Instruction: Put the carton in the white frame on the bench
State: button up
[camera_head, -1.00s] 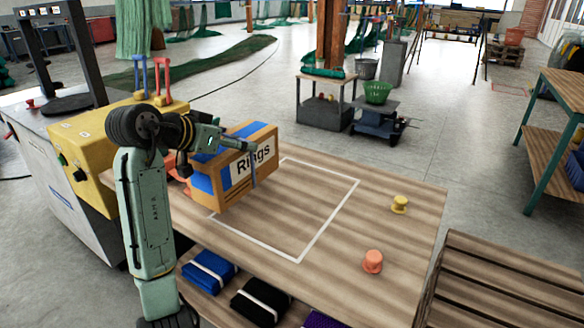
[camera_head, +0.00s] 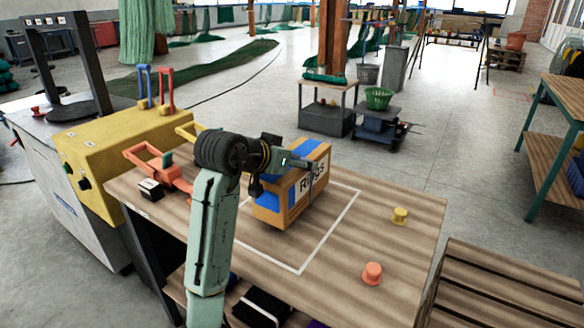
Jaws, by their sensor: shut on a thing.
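The carton (camera_head: 298,197) is a brown box with blue panels and a white label with dark lettering, partly covered by my gripper. My gripper (camera_head: 312,172) is shut on its upper part, with a finger down the labelled side. The white frame (camera_head: 325,240) is an outline on the wooden bench (camera_head: 410,245). The carton appears over the frame's left and middle part, slightly tilted in the picture. I cannot tell whether its bottom touches the bench. The frame's left side is partly hidden by my arm and the carton.
A yellow spool (camera_head: 400,215) and an orange spool (camera_head: 372,273) stand right of the frame. Orange-handled tools (camera_head: 160,172) and a small black-and-white object (camera_head: 151,189) lie at the bench's left end. A slatted wooden surface (camera_head: 500,285) stands at the lower right.

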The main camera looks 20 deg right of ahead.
jog(key=shift+w+a+f, duration=0.1)
jog(key=shift+a+f, duration=0.05)
jog(key=shift+f, duration=1.05)
jog(key=o, duration=1.9)
jog(key=shift+f, duration=0.15)
jog(key=shift+o, duration=0.2)
jog(key=b+v, duration=0.1)
jog(key=v, duration=1.1)
